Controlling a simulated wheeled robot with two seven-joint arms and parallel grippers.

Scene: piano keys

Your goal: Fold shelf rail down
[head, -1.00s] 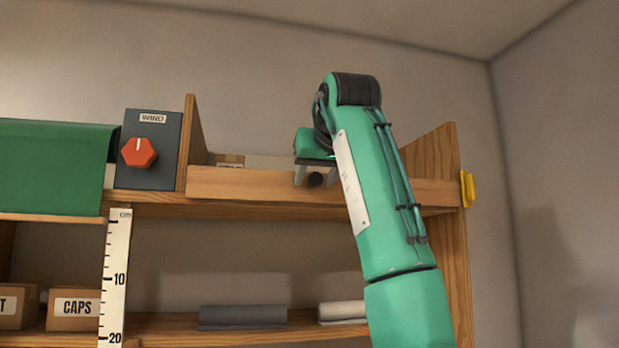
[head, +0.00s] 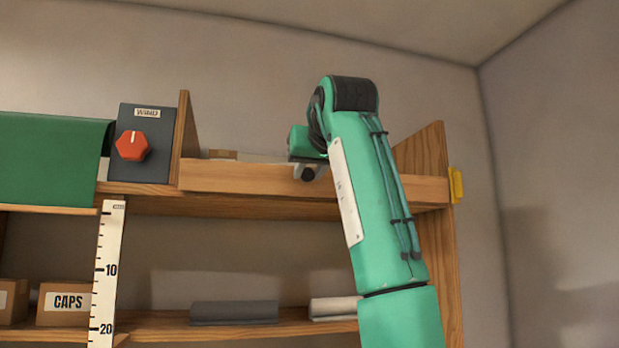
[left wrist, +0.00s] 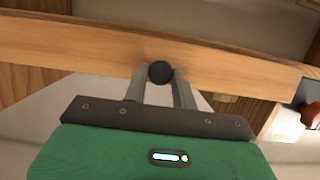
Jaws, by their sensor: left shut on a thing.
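The shelf rail (head: 240,179) is a long wooden board along the front edge of the top shelf, and it stands upright there. It also shows in the left wrist view (left wrist: 70,40), crossing the upper part. A round black knob (left wrist: 160,72) sits on the rail's face. My left gripper (left wrist: 160,78) is shut on this knob, one grey finger on each side. In the head view my left gripper (head: 308,172) is at the rail's middle, partly hidden by my green arm. My right gripper is in neither view.
A dark box with a red knob (head: 132,146) stands left of the rail. A yellow piece (head: 456,185) is on the right side post.

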